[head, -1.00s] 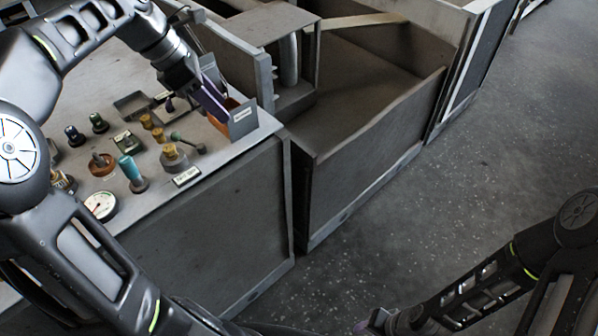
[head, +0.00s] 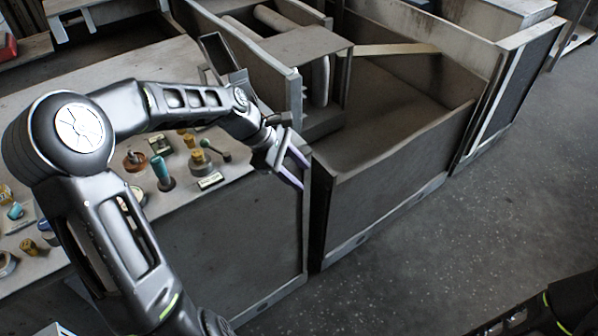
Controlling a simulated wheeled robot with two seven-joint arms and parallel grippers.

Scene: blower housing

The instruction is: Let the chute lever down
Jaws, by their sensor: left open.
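My left gripper (head: 291,167) is open and empty, fingers pointing down and right, at the right front corner of the control desk (head: 150,70). A small lever with a dark green knob (head: 204,143) lies low on the desk, left of the gripper and apart from it. A label plate (head: 210,181) is in front of it. I cannot tell whether this is the chute lever; the label is too small to read. My left forearm hides the part of the desk behind it. My right gripper is out of view.
A teal handle (head: 161,172), a brown knob (head: 135,161) and several other controls crowd the desk. A grey open-topped chute bin (head: 385,170) stands to the right of the desk. The floor (head: 470,240) at right is clear.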

